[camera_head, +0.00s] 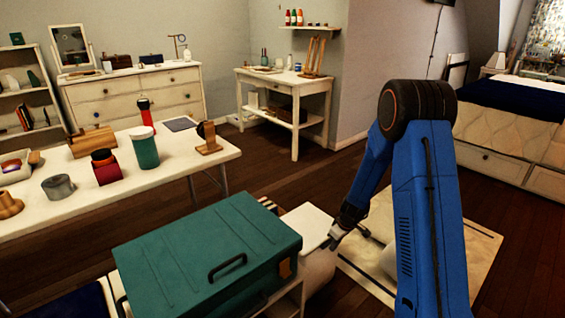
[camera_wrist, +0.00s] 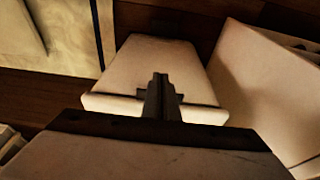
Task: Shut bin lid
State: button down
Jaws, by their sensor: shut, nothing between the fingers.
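A white bin stands beside the teal case, with a rounded body (camera_head: 318,268) showing below its pale flat lid (camera_head: 306,222). The lid appears lowered over the body, but I cannot tell whether it is fully closed. In the wrist view a white tapered panel, apparently the lid (camera_wrist: 155,62), lies just beyond my fingers, with a dark line along its near edge. My gripper (camera_head: 331,243) is at the lid's right side. Its fingers (camera_wrist: 162,82) are together and empty. I cannot tell whether they touch the lid. My arm's wrist hides part of the bin's far side.
The teal case (camera_head: 205,250) sits left of the bin. A pale box side (camera_wrist: 265,85) rises close on the right in the wrist view. A light rug (camera_head: 470,240) lies on the right. A white table (camera_head: 100,205) with several jars stands at left. Dark floor is open behind.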

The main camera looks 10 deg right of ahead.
jog(key=s+d+r, duration=0.5)
jog(key=s+r, duration=0.1)
jog(key=s, duration=0.2)
jog(key=shift+d+r, duration=0.2)
dwell(0.4)
jog(key=s+a+r+m, duration=0.1)
jog(key=s+a+r, duration=0.25)
jog(key=r, duration=0.35)
jog(key=s+a+r+m+t, duration=0.1)
jog(key=s+a+r, duration=0.1)
jog(key=s+r, duration=0.45)
jog(key=s+a+r+m, duration=0.1)
jog(key=s+a+r, duration=0.1)
jog(key=r, duration=0.7)
jog(key=s+r+m, duration=0.2)
jog(key=s+r, duration=0.2)
jog(key=s, duration=0.6)
jog(key=s+r+m+t+h, duration=0.1)
jog(key=s+r, duration=0.4)
jog(key=s, duration=0.5)
jog(key=shift+s+a+m+h, duration=0.3)
jog(key=shift+m, duration=0.1)
